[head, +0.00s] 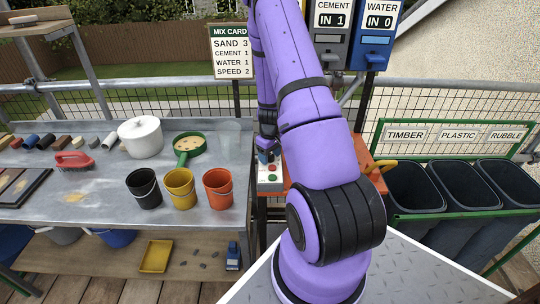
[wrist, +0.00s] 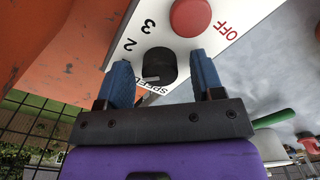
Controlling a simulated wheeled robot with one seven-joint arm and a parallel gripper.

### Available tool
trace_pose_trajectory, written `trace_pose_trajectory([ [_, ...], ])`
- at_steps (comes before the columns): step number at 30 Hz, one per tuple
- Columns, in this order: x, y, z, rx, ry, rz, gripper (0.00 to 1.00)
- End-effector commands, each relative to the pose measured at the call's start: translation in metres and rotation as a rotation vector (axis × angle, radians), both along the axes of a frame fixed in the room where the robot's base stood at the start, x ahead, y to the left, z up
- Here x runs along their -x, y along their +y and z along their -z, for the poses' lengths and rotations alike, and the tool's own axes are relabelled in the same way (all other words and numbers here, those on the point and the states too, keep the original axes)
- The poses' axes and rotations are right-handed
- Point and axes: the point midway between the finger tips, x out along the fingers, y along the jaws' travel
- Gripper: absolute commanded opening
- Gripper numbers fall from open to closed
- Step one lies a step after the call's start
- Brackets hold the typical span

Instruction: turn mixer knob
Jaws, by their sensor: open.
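The black mixer knob (wrist: 160,64) sits on a white control panel (wrist: 110,37) marked SPEED, with the numbers 2 and 3 showing. A pale mark on the knob faces the lower left of the wrist view; its exact setting is unclear. My gripper (wrist: 164,76) is open, its blue fingers on either side of the knob. I cannot tell whether they touch it. In the head view my gripper (head: 268,157) is at the panel (head: 270,184), and my arm hides much of the orange mixer (head: 369,158). The mix card (head: 232,53) reads SPEED 2.
A red button (wrist: 194,15) by the word OFF is close beyond the knob. The cement sign reads IN 1 and the water sign (head: 380,20) IN 0. A bench (head: 100,192) with buckets stands left; dark bins (head: 463,188) stand right.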

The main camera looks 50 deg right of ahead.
Motion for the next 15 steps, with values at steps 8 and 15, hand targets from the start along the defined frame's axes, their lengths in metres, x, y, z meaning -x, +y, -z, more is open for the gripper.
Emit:
trace_pose_trajectory([
  [8,-0.0001,0.0,0.0011,0.0,0.0,0.0,0.61],
  [15,-0.0001,0.0,0.0009,0.0,0.0,0.0,0.12],
])
